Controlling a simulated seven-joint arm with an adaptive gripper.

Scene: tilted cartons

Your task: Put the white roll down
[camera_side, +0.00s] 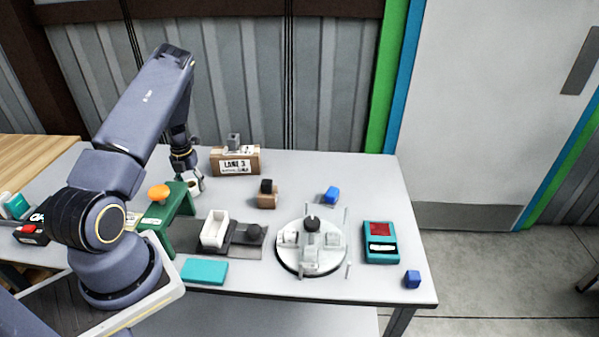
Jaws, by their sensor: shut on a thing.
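My gripper (191,176) points down behind the green stand, near the left part of the grey table (370,190). It is shut on the white roll (195,189), which shows as a small pale ring with a darker middle at the fingertips. The gap between the roll and the table top is too small to tell. The fingers are partly hidden by the arm and the roll.
A green stand (178,213) with an orange knob (158,193) is close in front. A LANE 3 carton (235,161) stands behind right. A brown block (267,199), a white open box (214,230) and a round fixture (311,262) stand to the right. A teal slab (204,271) lies at the front.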

